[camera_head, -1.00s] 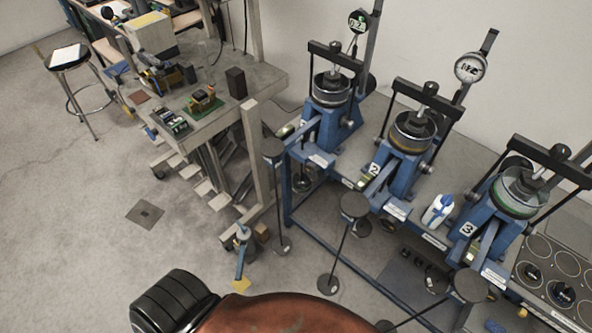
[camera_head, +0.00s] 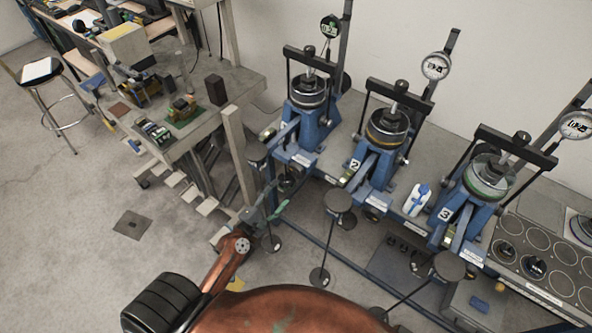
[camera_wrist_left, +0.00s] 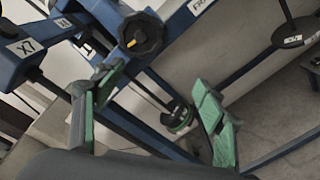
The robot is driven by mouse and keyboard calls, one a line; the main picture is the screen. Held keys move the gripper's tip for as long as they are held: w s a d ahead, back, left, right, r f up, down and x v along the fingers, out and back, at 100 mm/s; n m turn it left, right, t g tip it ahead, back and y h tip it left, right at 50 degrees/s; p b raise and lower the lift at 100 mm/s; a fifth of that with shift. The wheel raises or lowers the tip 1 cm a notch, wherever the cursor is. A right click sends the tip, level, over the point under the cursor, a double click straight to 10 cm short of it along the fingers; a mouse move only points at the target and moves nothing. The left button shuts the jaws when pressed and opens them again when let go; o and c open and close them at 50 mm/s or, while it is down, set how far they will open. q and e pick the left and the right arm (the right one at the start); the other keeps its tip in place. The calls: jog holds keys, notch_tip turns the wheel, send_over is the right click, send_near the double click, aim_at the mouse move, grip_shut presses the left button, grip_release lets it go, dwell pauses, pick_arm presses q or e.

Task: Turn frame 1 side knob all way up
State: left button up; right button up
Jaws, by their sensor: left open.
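Frame 1 (camera_head: 313,118) is the leftmost of the blue lever frames at the back in the head view. Its side knob cannot be made out there. In the left wrist view, a black lobed knob (camera_wrist_left: 141,34) with a yellow mark sits on blue framework at the upper middle. My left gripper (camera_head: 270,207) is low and in front of frame 1, near the bench's left end. In the wrist view its green fingers (camera_wrist_left: 156,84) are apart and empty. The knob is above and beyond the left-hand finger, not between the fingers. My right gripper is not in view.
Frame 2 (camera_head: 386,145) and frame 3 (camera_head: 484,190) stand to the right. A wooden table (camera_head: 190,110) with a post (camera_head: 238,150) is close on the left.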

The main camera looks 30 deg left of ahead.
aim_at(295, 173)
pick_arm(q)
jog(key=shift+n+t, duration=0.4)
jog(key=shift+n, duration=0.1)
jog(key=w+r, duration=0.1)
jog(key=w, duration=0.2)
jog(key=w+r, duration=0.1)
jog(key=w, duration=0.2)
jog(key=w+d+r+p, duration=0.1)
jog(key=w+r, duration=0.1)
jog(key=w, duration=0.1)
jog(key=shift+w+d+r, duration=0.1)
jog(key=shift+w, duration=0.45)
jog(key=shift+c, duration=0.4)
jog(key=c, duration=1.5)
